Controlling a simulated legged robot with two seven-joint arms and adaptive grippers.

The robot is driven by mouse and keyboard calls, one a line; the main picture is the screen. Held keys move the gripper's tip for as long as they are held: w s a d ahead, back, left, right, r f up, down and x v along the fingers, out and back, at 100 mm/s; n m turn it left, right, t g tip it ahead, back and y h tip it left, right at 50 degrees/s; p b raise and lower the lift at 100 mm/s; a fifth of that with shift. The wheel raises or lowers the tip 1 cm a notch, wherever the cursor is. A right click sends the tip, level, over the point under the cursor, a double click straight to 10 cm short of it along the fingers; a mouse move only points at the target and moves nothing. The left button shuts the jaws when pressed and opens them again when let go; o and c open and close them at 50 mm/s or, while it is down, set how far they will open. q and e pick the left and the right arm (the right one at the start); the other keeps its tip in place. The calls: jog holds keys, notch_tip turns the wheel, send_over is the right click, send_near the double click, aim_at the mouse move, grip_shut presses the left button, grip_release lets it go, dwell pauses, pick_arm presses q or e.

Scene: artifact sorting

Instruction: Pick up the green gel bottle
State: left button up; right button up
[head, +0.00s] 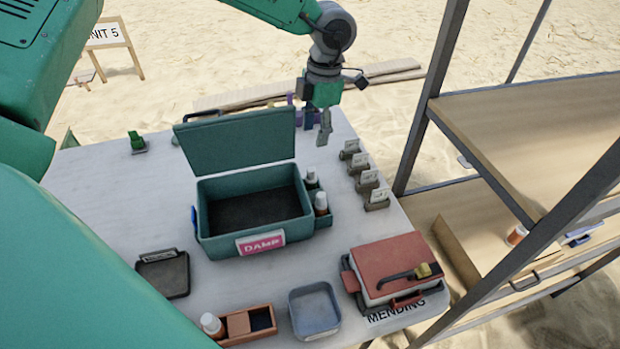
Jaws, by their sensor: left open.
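My left gripper (318,124) hangs, fingers down, above the far edge of the white table (110,215), behind the teal box's right side and left of the card holders. It is open and I see nothing between its fingers. No bottle in view is clearly a green gel bottle. A small green object (137,141) stands on the table's far left; it is too small to identify. My right gripper is not in view.
The open teal box (222,240) labelled DAMP fills the table's middle, its lid raised. Card holders (367,180) line the right edge. A black tray (163,274), orange caddy (262,336), blue-grey bin (314,310) and red case (390,262) lie nearer. A metal-framed shelf (530,140) stands right.

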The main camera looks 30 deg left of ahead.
aim_at(311, 168)
pick_arm(q)
jog(key=f, duration=0.6)
jog(key=shift+s+d+f, duration=0.15)
jog(key=shift+s, duration=0.15)
jog(key=shift+s+a+f, duration=0.1)
jog(key=shift+a+f, duration=0.3)
jog(key=shift+f, duration=0.35)
notch_tip(311, 168, down, 4)
jog(key=shift+r+b, duration=0.15)
jog(key=shift+b, duration=0.15)
jog(key=shift+d+f, duration=0.2)
jog(key=shift+f, duration=0.25)
jog(key=shift+s+d+r, duration=0.1)
jog(key=shift+c, duration=0.8)
jog(key=c, duration=0.7)
jog(key=shift+a, duration=0.2)
grip_shut()
